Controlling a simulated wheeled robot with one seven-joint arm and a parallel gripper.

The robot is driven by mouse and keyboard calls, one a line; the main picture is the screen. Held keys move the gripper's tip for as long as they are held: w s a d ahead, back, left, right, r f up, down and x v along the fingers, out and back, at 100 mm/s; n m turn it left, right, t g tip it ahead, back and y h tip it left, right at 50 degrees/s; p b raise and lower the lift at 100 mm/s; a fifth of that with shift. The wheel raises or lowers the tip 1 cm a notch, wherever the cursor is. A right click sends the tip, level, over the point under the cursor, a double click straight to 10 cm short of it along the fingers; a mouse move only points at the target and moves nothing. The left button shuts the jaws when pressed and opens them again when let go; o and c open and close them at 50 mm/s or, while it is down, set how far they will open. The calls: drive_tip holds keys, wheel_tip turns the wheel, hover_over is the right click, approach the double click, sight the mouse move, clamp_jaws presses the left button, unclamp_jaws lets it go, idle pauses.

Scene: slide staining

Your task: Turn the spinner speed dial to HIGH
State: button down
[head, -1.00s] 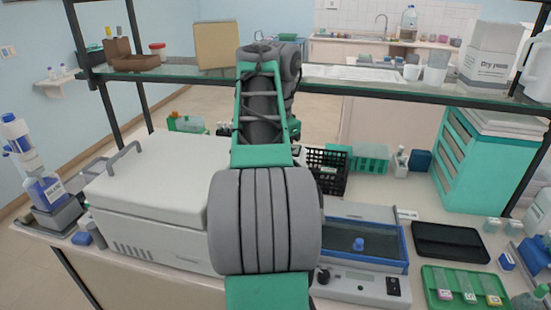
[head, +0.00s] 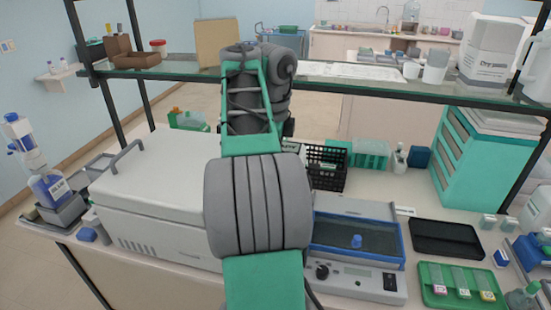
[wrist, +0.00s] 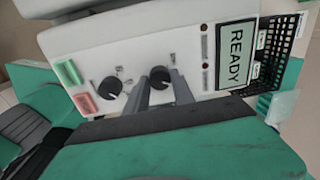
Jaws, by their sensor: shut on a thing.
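In the wrist view, a white machine front (wrist: 140,50) carries two black dials and a display reading READY (wrist: 236,55). The left dial (wrist: 110,88) stands free with its white mark toward the lower right. My gripper (wrist: 161,84) has its two fingers on either side of the right dial (wrist: 160,75) and is shut on it. Small labels ring both dials but are too small to read, so I cannot tell which setting the held dial points at. In the head view, my arm hides my gripper and the dials.
A green button (wrist: 70,72) and a red button (wrist: 86,103) sit left of the dials. In the head view, a large white lidded machine (head: 150,190) stands left of my arm. A grey-blue device (head: 355,280) and green slide tray (head: 460,284) are at right. A glass shelf (head: 400,88) crosses behind.

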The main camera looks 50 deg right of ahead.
drive_tip(key=shift+m, duration=0.8)
drive_tip(key=c, duration=1.1)
unclamp_jaws()
drive_tip(key=shift+w, duration=0.1)
drive_tip(key=shift+o, duration=0.2)
drive_tip(key=r+p, duration=0.7)
drive_tip(key=r, duration=0.1)
drive_tip(key=shift+a+p, duration=0.2)
drive_tip(key=shift+p, duration=0.15)
drive_tip(key=shift+f, duration=0.1)
